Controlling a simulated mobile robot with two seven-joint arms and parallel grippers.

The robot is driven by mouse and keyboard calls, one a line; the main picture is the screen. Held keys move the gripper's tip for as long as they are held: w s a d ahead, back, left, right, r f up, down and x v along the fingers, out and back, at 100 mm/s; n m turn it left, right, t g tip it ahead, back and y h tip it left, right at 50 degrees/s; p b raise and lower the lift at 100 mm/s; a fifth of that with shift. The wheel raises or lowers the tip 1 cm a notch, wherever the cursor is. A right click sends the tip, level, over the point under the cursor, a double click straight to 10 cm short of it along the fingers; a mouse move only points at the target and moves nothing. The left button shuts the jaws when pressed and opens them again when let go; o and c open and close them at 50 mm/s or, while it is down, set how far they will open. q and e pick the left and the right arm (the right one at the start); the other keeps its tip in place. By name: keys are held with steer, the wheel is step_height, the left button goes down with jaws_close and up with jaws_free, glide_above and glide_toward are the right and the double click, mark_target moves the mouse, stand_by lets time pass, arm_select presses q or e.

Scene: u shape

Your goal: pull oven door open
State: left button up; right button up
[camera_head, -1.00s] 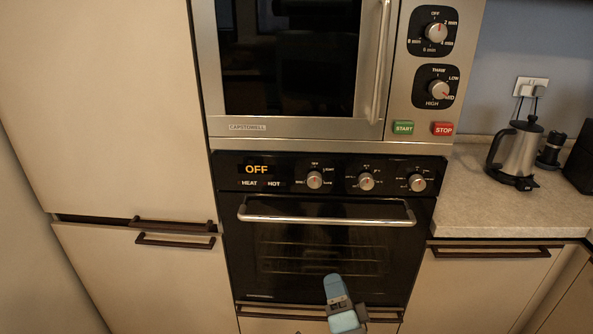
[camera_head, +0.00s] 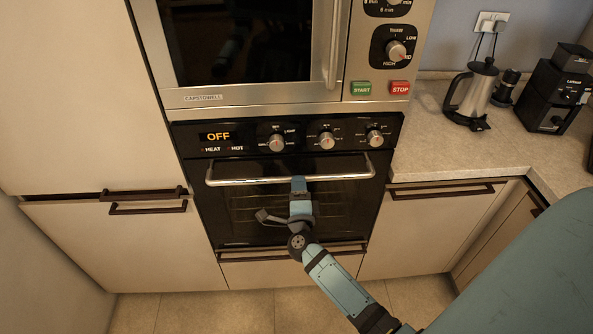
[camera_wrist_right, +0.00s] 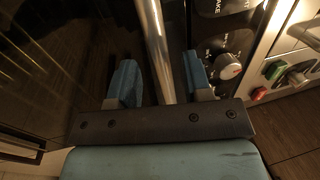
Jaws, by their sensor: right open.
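The oven door (camera_head: 240,225) is a dark glass panel and looks closed. Its silver bar handle (camera_head: 240,182) runs across its top edge. My right gripper (camera_head: 299,184) reaches up from below and is at the middle of the handle, hiding a small part of it. In the right wrist view, my right gripper (camera_wrist_right: 161,75) is open, with a blue finger on each side of the handle bar (camera_wrist_right: 158,45). A gap shows between the bar and the left finger; the right finger is closer to it. My left gripper is not in view.
Three knobs and an OFF display (camera_head: 217,137) sit above the door. A microwave (camera_head: 250,97) is above that. A drawer handle (camera_head: 340,250) lies below the oven. A kettle (camera_head: 472,95) and a black coffee grinder (camera_head: 552,95) stand on the right counter (camera_head: 430,150). Floor (camera_head: 240,310) shows below.

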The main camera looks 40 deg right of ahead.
mark_target(297, 173)
steer(key=x, duration=0.5)
steer(key=shift+a, duration=0.1)
jaws_close()
